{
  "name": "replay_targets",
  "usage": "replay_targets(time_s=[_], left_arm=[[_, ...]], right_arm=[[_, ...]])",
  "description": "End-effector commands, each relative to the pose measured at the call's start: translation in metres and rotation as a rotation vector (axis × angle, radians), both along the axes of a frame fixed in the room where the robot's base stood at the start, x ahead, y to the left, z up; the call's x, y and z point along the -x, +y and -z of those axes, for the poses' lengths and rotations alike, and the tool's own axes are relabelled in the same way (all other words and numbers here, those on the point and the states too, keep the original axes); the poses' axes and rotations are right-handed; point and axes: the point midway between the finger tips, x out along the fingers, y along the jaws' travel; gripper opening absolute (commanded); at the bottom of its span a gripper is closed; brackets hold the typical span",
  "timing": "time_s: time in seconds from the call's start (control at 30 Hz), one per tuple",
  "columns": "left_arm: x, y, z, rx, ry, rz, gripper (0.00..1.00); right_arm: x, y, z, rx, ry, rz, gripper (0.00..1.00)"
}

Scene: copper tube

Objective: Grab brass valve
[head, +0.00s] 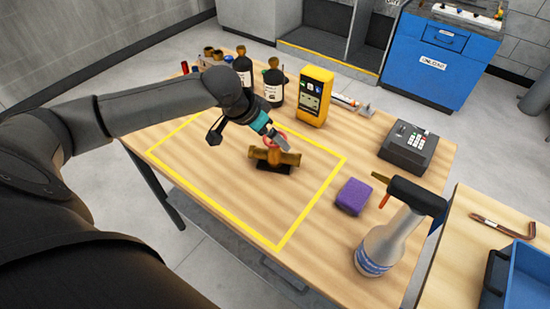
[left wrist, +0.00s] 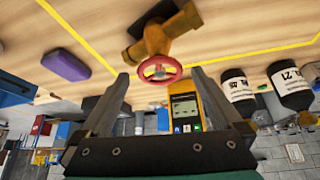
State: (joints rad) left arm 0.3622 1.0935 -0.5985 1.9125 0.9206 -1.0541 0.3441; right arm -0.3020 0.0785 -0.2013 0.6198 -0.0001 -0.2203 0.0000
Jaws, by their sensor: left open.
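The brass valve (head: 272,157) stands on a small dark base inside the yellow taped rectangle on the wooden table. Its red handwheel is partly hidden by my left gripper in the head view. My left gripper (head: 282,141) is right at the valve, at its upper side. In the left wrist view the brass valve (left wrist: 162,38) is near the top, with the red handwheel (left wrist: 158,70) facing the gap between the two open fingers of my left gripper (left wrist: 160,78). Nothing is held between the fingers. My right gripper is not in view.
A purple sponge (head: 353,196), a spray bottle (head: 390,236) and a black keypad device (head: 408,147) are to the right. The taped area in front of the valve is clear.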

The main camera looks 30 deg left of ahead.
Motion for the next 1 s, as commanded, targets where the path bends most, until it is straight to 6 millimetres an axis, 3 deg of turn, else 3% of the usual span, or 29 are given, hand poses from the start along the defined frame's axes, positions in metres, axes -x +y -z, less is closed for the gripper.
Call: replay_targets(time_s=[0.13,0.4,1.0], left_arm=[[-0.0066,-0.0023,0.013,0.0,0.0,0.001,1.0],[-0.0072,-0.0021,0.0135,-0.001,0.0,0.0,0.98],[-0.0069,-0.002,0.0135,-0.001,0.001,0.001,0.3]], right_arm=[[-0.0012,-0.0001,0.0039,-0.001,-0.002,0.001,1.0],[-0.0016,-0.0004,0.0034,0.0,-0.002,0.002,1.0],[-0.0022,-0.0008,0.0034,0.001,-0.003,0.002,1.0]])
